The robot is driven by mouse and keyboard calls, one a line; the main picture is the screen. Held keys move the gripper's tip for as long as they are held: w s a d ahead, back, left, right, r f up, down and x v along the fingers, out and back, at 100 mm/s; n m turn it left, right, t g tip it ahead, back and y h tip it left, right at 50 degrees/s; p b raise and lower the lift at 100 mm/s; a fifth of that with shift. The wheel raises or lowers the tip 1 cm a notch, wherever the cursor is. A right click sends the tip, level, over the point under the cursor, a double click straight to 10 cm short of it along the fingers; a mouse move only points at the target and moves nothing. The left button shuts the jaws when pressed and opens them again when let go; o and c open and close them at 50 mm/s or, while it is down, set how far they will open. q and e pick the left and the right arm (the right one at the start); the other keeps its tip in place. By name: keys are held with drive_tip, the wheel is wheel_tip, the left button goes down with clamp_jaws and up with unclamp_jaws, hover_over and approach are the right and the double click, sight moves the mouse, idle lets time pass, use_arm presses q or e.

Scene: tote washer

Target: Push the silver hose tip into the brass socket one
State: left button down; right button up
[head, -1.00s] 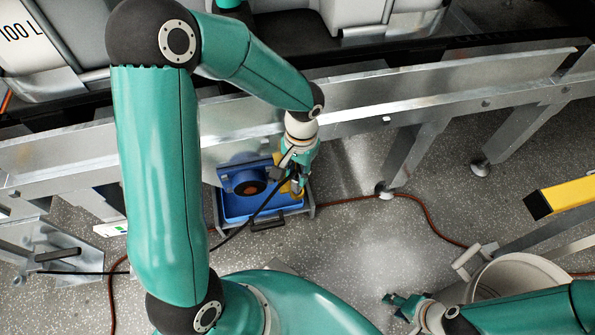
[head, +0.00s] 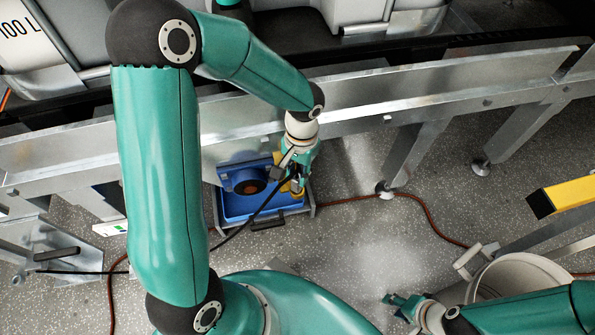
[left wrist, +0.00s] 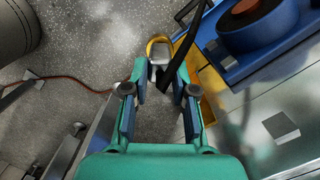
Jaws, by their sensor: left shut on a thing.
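My left gripper (head: 297,182) is beside the blue pump (head: 240,180), low at the metal frame. In the left wrist view its fingers (left wrist: 163,80) are shut on a pale silver piece (left wrist: 160,58), which I take as the hose tip. A yellow, brass-like ring (left wrist: 158,42) shows around or just behind the tip's far end; I cannot tell whether the tip is inside it. A black hose (left wrist: 190,60) runs past the right finger. My right gripper (head: 393,300) is low at the lower right, away from the pump; its finger state is unclear.
The pump sits in a blue tray (head: 235,212) below a galvanized rail (head: 400,85). A red-brown hose (head: 430,215) crosses the speckled floor. A pale bucket (head: 520,275) and a yellow bar (head: 570,196) are at right. Open floor lies in the middle.

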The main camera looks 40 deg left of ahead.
use_arm(q)
drive_tip(key=shift+f+b, duration=0.35)
drive_tip(key=shift+b, duration=0.1)
idle(1.1)
idle(0.4)
drive_tip(key=c, duration=0.9)
unclamp_jaws()
drive_tip(key=shift+o, duration=0.2)
drive_tip(key=o, duration=0.5)
drive_tip(key=shift+r, duration=0.15)
drive_tip(key=shift+w+r+p, duration=0.25)
drive_tip(key=shift+r+p, duration=1.2)
drive_tip(key=shift+r, duration=0.25)
drive_tip(key=shift+w+r+p, duration=0.2)
drive_tip(key=shift+r+p, duration=1.2)
drive_tip(key=shift+r, duration=0.3)
